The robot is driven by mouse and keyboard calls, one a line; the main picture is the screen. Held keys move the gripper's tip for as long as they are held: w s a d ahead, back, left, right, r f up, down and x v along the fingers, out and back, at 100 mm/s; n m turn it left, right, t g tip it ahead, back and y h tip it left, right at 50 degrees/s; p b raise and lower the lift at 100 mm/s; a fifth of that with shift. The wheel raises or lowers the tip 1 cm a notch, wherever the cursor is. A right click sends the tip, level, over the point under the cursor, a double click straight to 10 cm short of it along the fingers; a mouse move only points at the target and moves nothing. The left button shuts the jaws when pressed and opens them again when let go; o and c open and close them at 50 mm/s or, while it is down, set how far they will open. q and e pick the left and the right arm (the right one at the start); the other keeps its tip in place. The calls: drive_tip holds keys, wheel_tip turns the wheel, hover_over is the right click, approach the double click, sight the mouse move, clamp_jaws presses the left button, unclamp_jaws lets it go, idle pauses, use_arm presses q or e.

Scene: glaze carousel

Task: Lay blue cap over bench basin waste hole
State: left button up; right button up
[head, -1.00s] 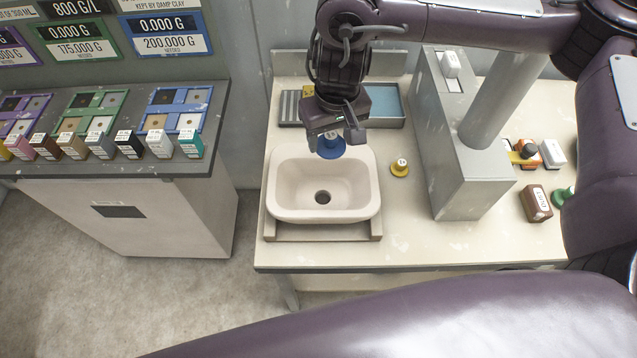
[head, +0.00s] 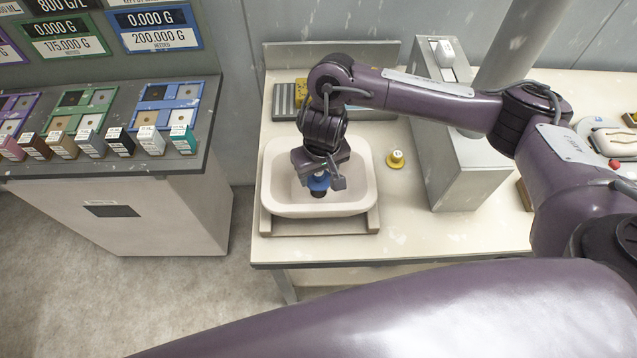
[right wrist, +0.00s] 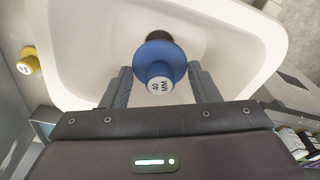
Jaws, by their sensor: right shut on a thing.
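The blue cap (head: 318,182) is held in my right gripper (head: 320,180), inside the outline of the white bench basin (head: 360,198). In the right wrist view the cap (right wrist: 158,58) has a round pale label on its knob and sits between the two fingers (right wrist: 160,88). The dark waste hole (right wrist: 158,36) shows partly behind the cap there; the cap covers the rest. In the head view a dark patch shows just under the cap. I cannot tell whether the cap touches the basin floor. My left gripper is not in view.
A yellow cap (head: 395,159) stands on the bench (head: 420,235) to the right of the basin. A grey metal block (head: 455,160) rises further right. A rack of small labelled boxes (head: 92,142) stands on the left cabinet. The bench front is clear.

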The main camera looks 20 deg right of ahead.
sight(319, 183)
wheel_tip(319, 183, down, 4)
drive_tip(key=shift+s+r+b, duration=0.1)
drive_tip(key=shift+r+b, duration=0.1)
drive_tip(key=shift+b, duration=0.65)
drive_tip(key=shift+f, duration=0.25)
drive_tip(key=shift+f, duration=0.25)
drive_tip(key=o, duration=1)
